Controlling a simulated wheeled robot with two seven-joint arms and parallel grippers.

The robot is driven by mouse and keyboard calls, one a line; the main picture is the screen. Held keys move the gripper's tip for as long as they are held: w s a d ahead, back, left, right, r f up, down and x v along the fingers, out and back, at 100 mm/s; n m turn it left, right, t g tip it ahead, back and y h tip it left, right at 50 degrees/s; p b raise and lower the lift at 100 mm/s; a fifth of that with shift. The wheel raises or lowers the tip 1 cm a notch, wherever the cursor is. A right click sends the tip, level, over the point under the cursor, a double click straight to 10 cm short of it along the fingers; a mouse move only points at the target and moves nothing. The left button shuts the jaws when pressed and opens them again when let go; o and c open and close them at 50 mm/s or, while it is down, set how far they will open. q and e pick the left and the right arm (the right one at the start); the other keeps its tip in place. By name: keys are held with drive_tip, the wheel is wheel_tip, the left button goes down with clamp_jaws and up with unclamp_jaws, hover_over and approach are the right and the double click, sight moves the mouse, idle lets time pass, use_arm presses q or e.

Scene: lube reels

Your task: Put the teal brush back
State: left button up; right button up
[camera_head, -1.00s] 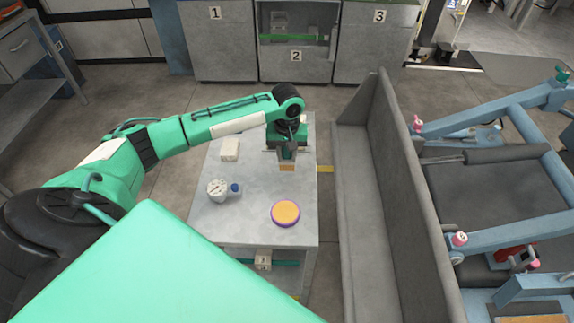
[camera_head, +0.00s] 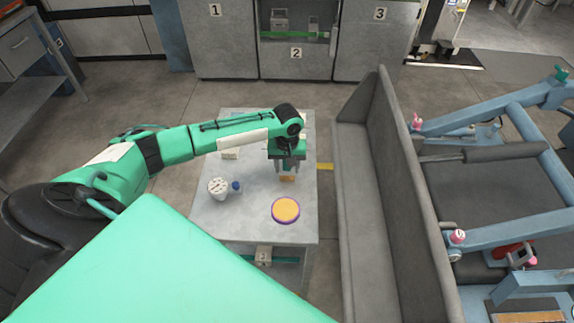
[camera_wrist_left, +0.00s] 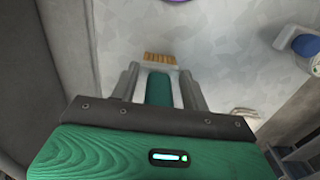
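The teal brush, with its tan bristle end (camera_head: 287,179), is at the right side of the grey table (camera_head: 250,226). My left gripper (camera_head: 289,168) is directly above it, pointing down. In the left wrist view the brush's teal handle (camera_wrist_left: 158,88) sits between the two spread fingers, with a narrow gap on each side. The tan bristles (camera_wrist_left: 160,58) show beyond the fingertips. The palm hides the near end of the handle. Whether the brush touches the tabletop is hard to tell. My right gripper is not in view.
A purple-rimmed orange disc (camera_head: 285,210) lies nearer on the table. A gauge with a blue cap (camera_head: 218,188) stands left. A pale block (camera_head: 230,154) is partly hidden behind my left arm. A grey upright panel (camera_head: 405,170) runs right of the table.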

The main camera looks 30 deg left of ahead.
use_arm(q)
drive_tip(key=shift+r, duration=0.15)
drive_tip(key=shift+r, duration=0.35)
wheel_tip(320, 180, up, 11)
drive_tip(key=shift+r+b, duration=0.15)
drive_tip(key=shift+b, duration=1.1)
